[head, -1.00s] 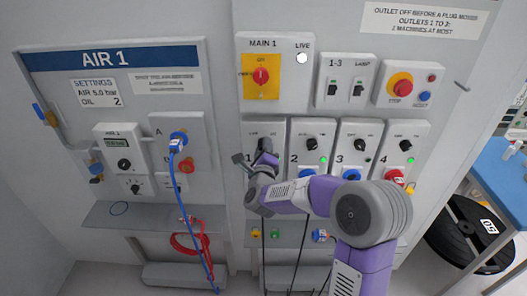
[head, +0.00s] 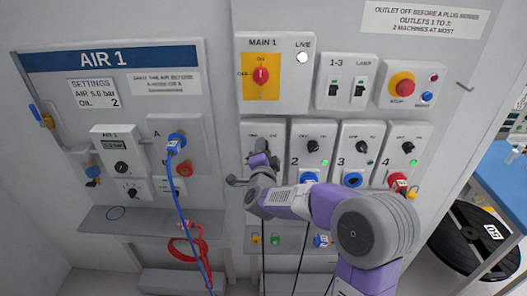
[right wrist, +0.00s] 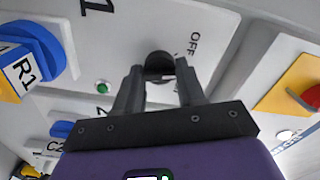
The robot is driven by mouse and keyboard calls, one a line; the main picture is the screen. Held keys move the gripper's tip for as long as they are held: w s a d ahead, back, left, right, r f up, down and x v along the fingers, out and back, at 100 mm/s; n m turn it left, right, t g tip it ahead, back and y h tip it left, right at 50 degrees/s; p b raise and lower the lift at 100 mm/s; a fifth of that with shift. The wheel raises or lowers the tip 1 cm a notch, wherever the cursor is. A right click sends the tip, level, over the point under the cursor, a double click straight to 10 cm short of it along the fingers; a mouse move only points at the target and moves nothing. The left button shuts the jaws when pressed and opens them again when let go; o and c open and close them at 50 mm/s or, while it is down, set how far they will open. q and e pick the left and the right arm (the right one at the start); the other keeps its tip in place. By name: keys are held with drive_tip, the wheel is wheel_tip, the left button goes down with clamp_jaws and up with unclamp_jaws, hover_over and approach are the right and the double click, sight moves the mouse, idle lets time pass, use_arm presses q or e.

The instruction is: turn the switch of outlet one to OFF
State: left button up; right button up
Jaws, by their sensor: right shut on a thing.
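Outlet one's panel (head: 262,128) is the leftmost in the row under MAIN 1. Its black switch knob is hidden in the head view by my right gripper (head: 257,165), but the knob (right wrist: 159,64) shows in the right wrist view. There my right gripper (right wrist: 160,85) has its two fingers on either side of the knob, shut on it. The OFF marking (right wrist: 193,43) is just right of the knob. I cannot tell the knob's exact setting. A small green lamp (right wrist: 103,87) sits to its left. My left gripper is out of view.
Outlets two (head: 311,133), three (head: 361,134) and four (head: 405,135) stand close on the right. The AIR 1 panel (head: 110,60) is left, with a hanging blue hose (head: 180,215).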

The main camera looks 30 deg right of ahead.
drive_tip(key=n+p, duration=0.1)
drive_tip(key=n, duration=0.4)
drive_tip(key=shift+n, duration=0.4)
idle(0.4)
drive_tip(key=o, duration=1)
drive_tip(key=shift+p+v, duration=0.4)
drive_tip(key=shift+v, duration=3.4)
